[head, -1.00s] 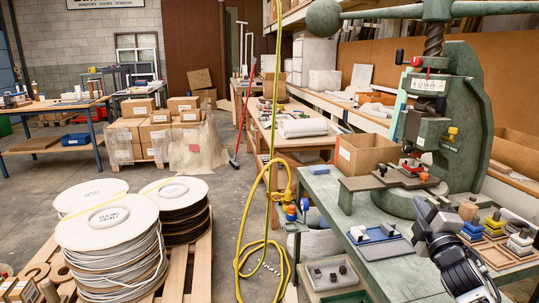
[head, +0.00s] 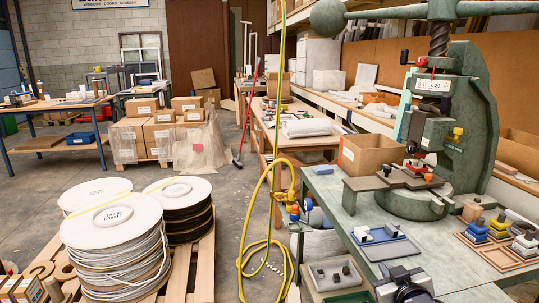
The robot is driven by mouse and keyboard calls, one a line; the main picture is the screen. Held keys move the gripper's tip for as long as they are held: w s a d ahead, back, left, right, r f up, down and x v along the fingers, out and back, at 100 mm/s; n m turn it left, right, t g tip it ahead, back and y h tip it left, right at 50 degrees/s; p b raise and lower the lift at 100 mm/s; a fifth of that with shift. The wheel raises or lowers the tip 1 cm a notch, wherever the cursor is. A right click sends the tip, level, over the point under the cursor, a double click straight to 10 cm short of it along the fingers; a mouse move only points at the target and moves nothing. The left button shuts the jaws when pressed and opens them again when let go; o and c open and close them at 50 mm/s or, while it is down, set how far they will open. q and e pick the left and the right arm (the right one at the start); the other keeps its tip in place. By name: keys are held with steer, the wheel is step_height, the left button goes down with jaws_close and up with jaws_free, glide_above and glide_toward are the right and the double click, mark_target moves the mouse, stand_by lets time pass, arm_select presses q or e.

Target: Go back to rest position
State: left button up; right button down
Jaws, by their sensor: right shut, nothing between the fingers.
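My right gripper (head: 405,283) shows at the bottom edge of the head view, in front of the green bench. It is shut and holds nothing; most of the arm behind it is cut off by the frame. It is apart from the fly press (head: 462,120), which stands on the bench at the right. My left gripper is not in view.
The green bench (head: 345,205) carries a blue tray (head: 384,243) with small parts, a cardboard box (head: 368,153) and several coloured blocks on a wooden board (head: 490,257). A grey tray (head: 334,275) sits lower at the front. Cable reels (head: 112,225) stand on a pallet at left.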

steer(key=s+a+f+g+y, duration=0.1)
steer(key=s+a+f, duration=0.3)
steer(key=s, duration=0.6)
steer(key=s+a+f+g+y, duration=0.1)
steer(key=s+a+f, duration=0.3)
steer(key=s, duration=0.5)
steer(key=s+a+f+g+y, duration=0.1)
steer(key=s+a+f, duration=0.3)
steer(key=s, duration=0.6)
steer(key=shift+s+a+f+m+g, duration=0.35)
steer(key=shift+a+g, duration=0.2)
steer(key=shift+g, duration=0.15)
